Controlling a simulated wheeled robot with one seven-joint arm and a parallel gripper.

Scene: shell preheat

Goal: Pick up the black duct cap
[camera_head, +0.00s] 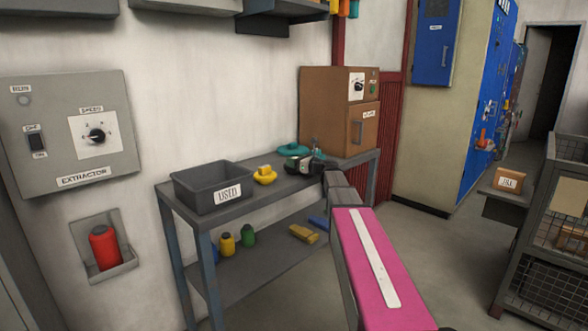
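My magenta arm reaches from the lower right to the grey table (175,192), and my gripper (303,163) is at its far end, low over the tabletop. A small dark and light-grey cluster shows there; I cannot tell the fingers from a black duct cap in it. No black duct cap can be made out clearly elsewhere on the table. Whether the gripper is open or shut is too small to see. A teal object (291,150) lies just behind the gripper, and a yellow object (264,175) stands to its left.
A grey bin labelled USED (212,187) stands on the table's left end. A brown oven-like box (325,108) stands at the back right end. The lower shelf (262,262) holds several small coloured objects. A wire cage (547,230) stands at the far right, with clear floor between.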

